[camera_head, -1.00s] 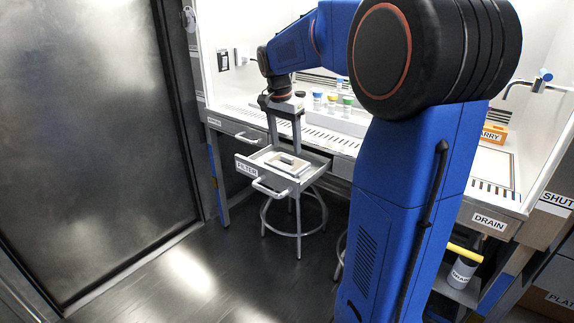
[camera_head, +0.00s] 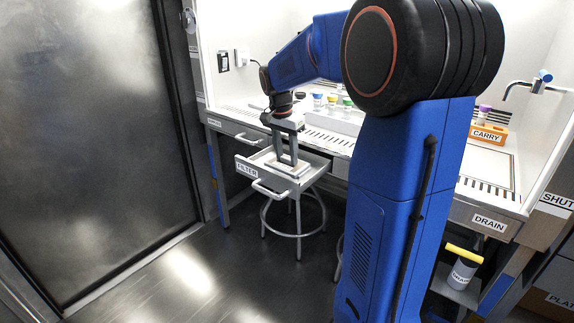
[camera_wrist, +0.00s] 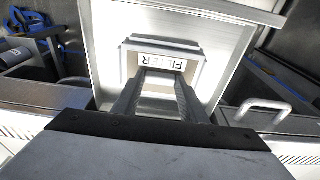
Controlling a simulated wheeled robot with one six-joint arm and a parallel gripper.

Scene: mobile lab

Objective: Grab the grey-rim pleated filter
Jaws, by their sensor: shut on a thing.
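The grey-rim pleated filter (camera_head: 303,170) lies in the open drawer (camera_head: 268,177) marked FILTER. In the wrist view the filter (camera_wrist: 131,62) shows a grey rim, a pale inner face and an upside-down FILTER label. My gripper (camera_head: 287,162) points straight down into the drawer. In the wrist view the fingers of my gripper (camera_wrist: 160,82) are closed on the near part of the filter. The fingers and wrist hide that part. The filter looks level and low in the drawer; I cannot tell whether it touches the drawer floor.
The drawer handle (camera_head: 270,190) sticks out in front, and a stool (camera_head: 297,205) stands beneath. Several coloured-lid containers (camera_head: 332,101) stand on the bench behind. An orange CARRY rack (camera_head: 489,134) and a tap (camera_head: 528,84) are at the right. Open floor lies at the front left.

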